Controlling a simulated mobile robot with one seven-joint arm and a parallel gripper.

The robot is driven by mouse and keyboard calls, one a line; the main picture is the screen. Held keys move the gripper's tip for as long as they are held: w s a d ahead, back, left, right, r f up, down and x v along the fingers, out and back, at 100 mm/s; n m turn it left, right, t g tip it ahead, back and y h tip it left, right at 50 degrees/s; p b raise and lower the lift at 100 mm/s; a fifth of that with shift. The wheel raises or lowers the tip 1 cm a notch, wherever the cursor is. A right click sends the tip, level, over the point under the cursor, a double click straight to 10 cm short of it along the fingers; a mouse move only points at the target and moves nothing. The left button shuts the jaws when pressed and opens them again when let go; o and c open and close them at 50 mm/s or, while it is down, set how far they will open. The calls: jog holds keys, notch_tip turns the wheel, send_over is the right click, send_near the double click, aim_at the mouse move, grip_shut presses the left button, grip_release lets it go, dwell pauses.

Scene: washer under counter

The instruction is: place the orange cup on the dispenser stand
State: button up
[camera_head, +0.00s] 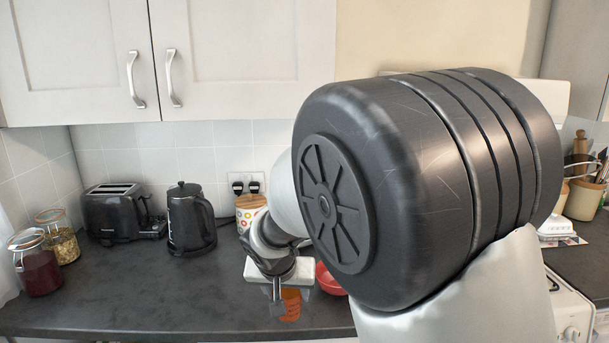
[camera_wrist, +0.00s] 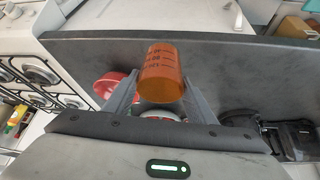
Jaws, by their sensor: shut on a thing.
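The orange cup (camera_wrist: 162,72), translucent with dark measuring marks, sits between the two fingers of my gripper (camera_wrist: 163,88) in the wrist view. My gripper is shut on it. In the head view the cup (camera_head: 291,304) shows beside my gripper (camera_head: 280,300), over the counter's front part. My arm covers much of that area. I cannot tell from these frames how high the cup is above the counter. I cannot make out a dispenser stand for certain in either view.
A red bowl (camera_head: 329,280) lies close right of my gripper. A dotted canister (camera_head: 249,208), black kettle (camera_head: 190,218), toaster (camera_head: 122,212) and jars (camera_head: 37,264) stand on the dark counter (camera_head: 130,290). A hob (camera_wrist: 40,70) is at the wrist view's left. The counter's left front is clear.

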jog(key=s+d+f+p, duration=0.1)
jog(key=s+d+p, duration=0.2)
jog(key=d, duration=0.6)
jog(key=s+d+f+n+p, duration=0.1)
jog(key=s+d+p, duration=0.2)
jog(key=s+d, duration=0.2)
jog(key=d, duration=0.3)
jog(key=shift+s+d+f+y, duration=0.15)
jog(key=shift+d+f+y, duration=0.2)
jog(key=shift+f+y, duration=0.05)
jog(key=shift+a, duration=0.1)
